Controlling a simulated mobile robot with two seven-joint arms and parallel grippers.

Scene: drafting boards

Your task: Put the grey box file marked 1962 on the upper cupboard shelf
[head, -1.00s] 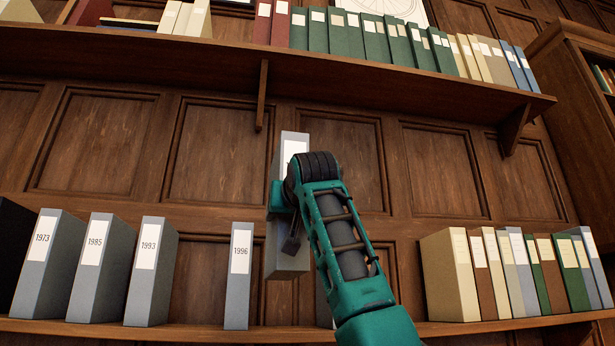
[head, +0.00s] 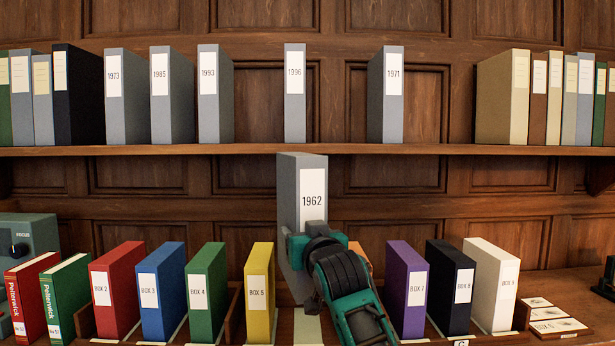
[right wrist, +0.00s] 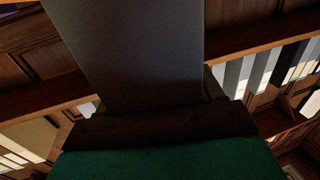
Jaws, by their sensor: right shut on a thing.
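The grey box file marked 1962 (head: 313,190) is upright in the middle of the head view, its white label facing me. My right gripper (head: 308,238) is shut on its lower part, and my arm hides some of that part. The file also fills the top middle of the right wrist view (right wrist: 135,50). In the head view it stands in front of the back panels, below the wall shelf (head: 450,149). I cannot tell whether its bottom touches anything. No cupboard can be made out now. My left gripper is not in view.
Grey files 1973, 1985, 1993, 1996 (head: 295,95) and 1971 (head: 392,95) stand on the wall shelf, with gaps between them. Below, coloured boxes stand in a row, including yellow BOX 5 (head: 259,290) and purple BOX 7 (head: 407,285). An orange one is mostly hidden by my arm.

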